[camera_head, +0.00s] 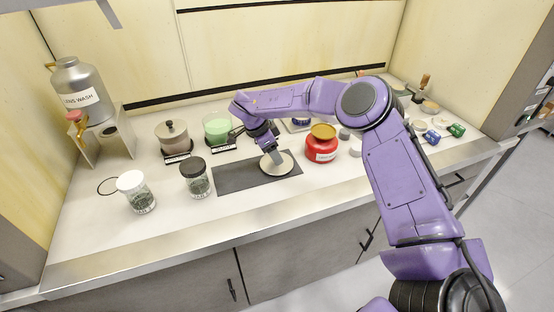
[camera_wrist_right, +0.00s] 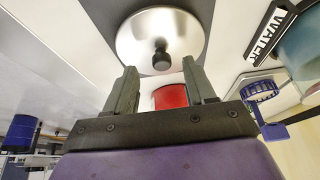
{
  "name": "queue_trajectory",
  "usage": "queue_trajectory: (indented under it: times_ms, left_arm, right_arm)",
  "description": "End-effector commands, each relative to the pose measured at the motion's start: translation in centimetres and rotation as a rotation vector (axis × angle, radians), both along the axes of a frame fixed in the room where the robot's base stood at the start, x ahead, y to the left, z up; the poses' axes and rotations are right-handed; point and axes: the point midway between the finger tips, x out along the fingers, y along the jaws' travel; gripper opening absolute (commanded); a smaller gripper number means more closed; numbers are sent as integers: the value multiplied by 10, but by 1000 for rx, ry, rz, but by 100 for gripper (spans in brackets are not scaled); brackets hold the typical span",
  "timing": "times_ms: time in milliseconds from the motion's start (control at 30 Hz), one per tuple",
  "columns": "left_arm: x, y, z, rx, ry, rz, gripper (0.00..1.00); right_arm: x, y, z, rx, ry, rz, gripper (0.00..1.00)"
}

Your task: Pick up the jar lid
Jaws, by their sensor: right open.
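The jar lid is a round silver disc (camera_head: 283,167) with a small black knob, lying on a dark mat (camera_head: 230,178) on the counter. In the right wrist view the lid (camera_wrist_right: 140,40) is just beyond my fingertips, its knob roughly centred between the two fingers. My right gripper (camera_head: 274,153) points down above the lid and partly hides it in the head view. In the wrist view the right gripper (camera_wrist_right: 160,70) is open, with nothing between its fingers. My left gripper is not in view.
A red jar (camera_head: 319,149) stands to the right of the mat. A glass jar with a black lid (camera_head: 196,178) and one with a white lid (camera_head: 136,192) stand left. Green (camera_head: 217,129) and grey (camera_head: 174,138) containers stand behind. The counter's front strip is clear.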

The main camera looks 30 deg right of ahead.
Motion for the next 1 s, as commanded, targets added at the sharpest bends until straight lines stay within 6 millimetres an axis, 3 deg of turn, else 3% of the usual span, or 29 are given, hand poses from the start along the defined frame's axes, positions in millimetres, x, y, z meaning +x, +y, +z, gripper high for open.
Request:
queue_trajectory:
  times_ms: [133,367,500,533,867,1000]
  left_arm:
    - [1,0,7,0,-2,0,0]
    - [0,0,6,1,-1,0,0]
    - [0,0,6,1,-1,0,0]
    - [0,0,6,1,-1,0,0]
    - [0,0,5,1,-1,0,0]
    - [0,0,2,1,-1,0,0]
  right_arm:
    - [-2,-6,-16,0,1,1,55]
    - [-1,-6,-18,0,0,2,51]
    - [-1,-5,-18,0,-1,4,6]
    - [-1,-5,-18,0,-1,4,0]
    - [-1,-4,-17,1,0,5,0]
    - [0,-5,-4,0,-3,3,0]
